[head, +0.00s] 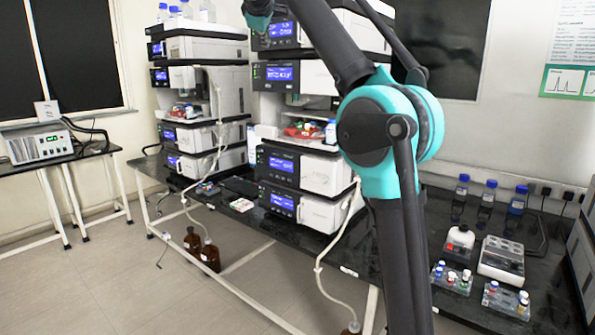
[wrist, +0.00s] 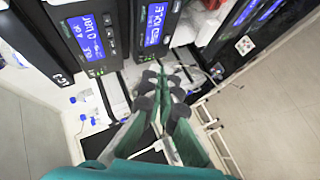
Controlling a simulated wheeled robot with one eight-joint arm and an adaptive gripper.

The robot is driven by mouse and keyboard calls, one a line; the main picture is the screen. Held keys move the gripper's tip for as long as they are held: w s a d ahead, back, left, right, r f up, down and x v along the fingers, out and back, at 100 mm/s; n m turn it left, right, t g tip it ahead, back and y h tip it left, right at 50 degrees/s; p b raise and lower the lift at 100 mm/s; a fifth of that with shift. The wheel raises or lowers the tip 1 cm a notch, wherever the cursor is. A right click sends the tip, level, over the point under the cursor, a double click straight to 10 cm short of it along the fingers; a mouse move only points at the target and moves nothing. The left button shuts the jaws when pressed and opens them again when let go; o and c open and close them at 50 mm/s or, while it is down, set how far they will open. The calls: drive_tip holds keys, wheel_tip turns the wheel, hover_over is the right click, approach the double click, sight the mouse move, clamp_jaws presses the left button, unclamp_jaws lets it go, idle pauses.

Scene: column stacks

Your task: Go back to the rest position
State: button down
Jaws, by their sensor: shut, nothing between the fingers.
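My gripper (wrist: 167,72) shows in the wrist view with its fingers closed together and nothing between them. It is in front of the instrument stacks, whose blue displays (wrist: 152,25) show at the top of that view. In the head view my teal and dark grey arm crosses the picture from the top middle to the bottom right. The arm hides part of the right-hand instrument stack (head: 300,185) and part of the bench.
A black bench (head: 345,262) carries two tall instrument stacks, the left one (head: 205,100) farther away. At the right stand blue-capped bottles (head: 488,200), vial racks (head: 507,298) and a grey-white device (head: 501,260). Brown bottles (head: 209,256) stand on the floor.

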drive_tip(key=s+d+f+m+g+h, duration=0.1)
drive_tip(key=s+d+f+m+g, duration=0.15)
drive_tip(key=d+f, duration=0.75)
drive_tip(key=s+d+f+m+g, duration=0.1)
drive_tip(key=s+d+f+m, duration=0.2)
drive_tip(key=f, duration=1.2)
drive_tip(key=s+d+f+m+g+h, duration=0.1)
drive_tip(key=d+f+m+g, duration=0.15)
drive_tip(key=d+f, duration=0.8)
drive_tip(key=s+d+f+m+g+y, duration=0.1)
drive_tip(key=s+d+f+m, duration=0.1)
drive_tip(key=s+f, duration=1.3)
drive_tip(key=s+d+f+m+g, duration=0.1)
drive_tip(key=s+d+f+m, duration=0.2)
drive_tip(key=s+f, duration=1.2)
wheel_tip(320, 180, down, 5)
drive_tip(key=shift+s+d+r+m+g+y, duration=0.15)
drive_tip(key=shift+s+m+g+y, duration=0.2)
drive_tip(key=shift+m, duration=0.25)
drive_tip(key=shift+w, duration=0.15)
